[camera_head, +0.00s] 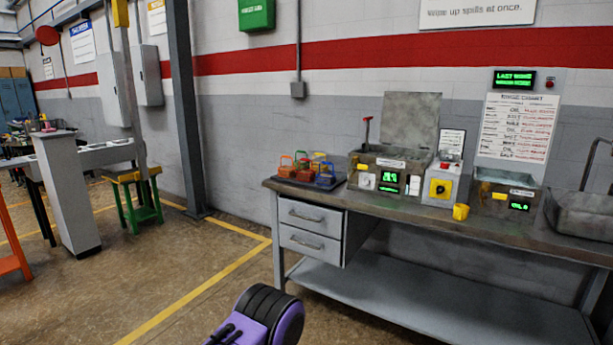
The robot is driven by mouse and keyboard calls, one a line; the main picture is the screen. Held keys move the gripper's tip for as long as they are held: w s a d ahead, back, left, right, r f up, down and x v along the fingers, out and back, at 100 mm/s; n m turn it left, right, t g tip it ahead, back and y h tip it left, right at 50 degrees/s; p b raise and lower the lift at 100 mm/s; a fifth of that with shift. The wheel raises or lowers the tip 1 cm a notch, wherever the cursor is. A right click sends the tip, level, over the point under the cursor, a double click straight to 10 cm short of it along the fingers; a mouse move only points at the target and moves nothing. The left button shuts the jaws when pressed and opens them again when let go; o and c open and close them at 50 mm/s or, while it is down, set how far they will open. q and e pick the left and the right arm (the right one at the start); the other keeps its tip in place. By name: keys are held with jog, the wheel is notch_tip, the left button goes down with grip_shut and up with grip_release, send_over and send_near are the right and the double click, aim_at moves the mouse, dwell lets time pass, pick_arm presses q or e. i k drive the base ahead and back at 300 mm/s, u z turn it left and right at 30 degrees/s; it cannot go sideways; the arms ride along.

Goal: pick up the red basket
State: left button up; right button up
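Several small baskets with coloured handles stand close together on a dark tray (339,183) at the left end of the workbench. A reddish basket (306,176) appears at the front middle of the group. An orange-handled basket (286,171) is to its left, and a blue basket (325,179) is to its right. Green and yellow handles show behind. The baskets are small and overlap, so I cannot tell for certain which one is red. Neither of my grippers can be made out, and no gripper is near the baskets.
The metal workbench (400,210) has drawers (310,228) under the tray. Right of the tray stand an open-lidded box (390,168), a yellow-fronted unit (440,187), a yellow cup (460,212) and a basin (585,215). A steel post (186,110) rises at left.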

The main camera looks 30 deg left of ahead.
aim_at(304, 175)
jog(key=u, duration=0.15)
jog(key=i, duration=0.25)
jog(key=u, duration=0.8)
jog(key=i, duration=1.05)
jog(key=u, duration=0.25)
jog(key=i, duration=1.05)
jog(key=z, duration=0.45)
